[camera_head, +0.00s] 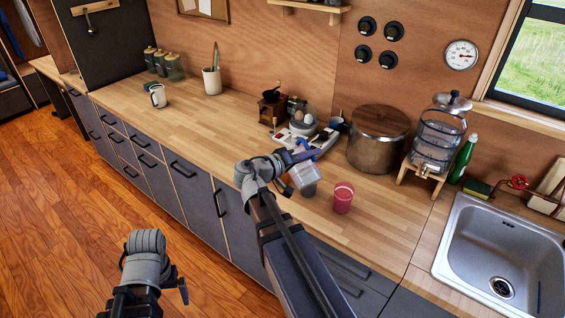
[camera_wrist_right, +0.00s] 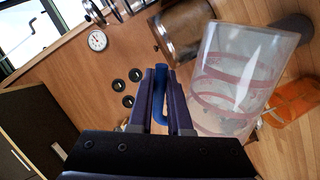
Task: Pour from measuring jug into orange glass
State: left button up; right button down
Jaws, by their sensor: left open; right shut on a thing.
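My right gripper (camera_head: 298,155) is shut on the blue handle (camera_wrist_right: 159,95) of the clear measuring jug (camera_head: 303,174). The jug is tilted above the counter, left of the glass in the head view. In the right wrist view the jug (camera_wrist_right: 240,75) shows red markings; I cannot tell how much it holds. The orange glass (camera_head: 343,198) looks pinkish red in the head view and stands upright on the counter. In the right wrist view the glass (camera_wrist_right: 298,98) is partly hidden behind the jug. My left gripper (camera_head: 182,289) is open and empty, low over the floor.
A grey cup-like thing (camera_head: 309,189) stands just below the jug. A large lidded pot (camera_head: 378,140), a water dispenser (camera_head: 436,140) and a green bottle (camera_head: 463,158) stand behind. The sink (camera_head: 500,245) is at right. The counter's left stretch (camera_head: 205,115) is mostly clear.

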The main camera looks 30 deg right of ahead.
pick_arm(q)
jog(key=shift+d+f, duration=0.1)
jog(key=shift+d, duration=0.05)
pick_arm(e)
jog(key=shift+w+f, duration=0.15)
jog(key=shift+w, duration=0.1)
dwell(0.8)
pick_arm(q)
jog(key=shift+w+d+r, duration=0.2)
jog(key=shift+d+r, duration=0.15)
jog(key=shift+d, duration=0.05)
pick_arm(e)
jog(key=shift+w+r+n, duration=0.25)
jog(key=shift+w+n, duration=0.7)
jog(key=shift+n, duration=0.05)
dwell(1.3)
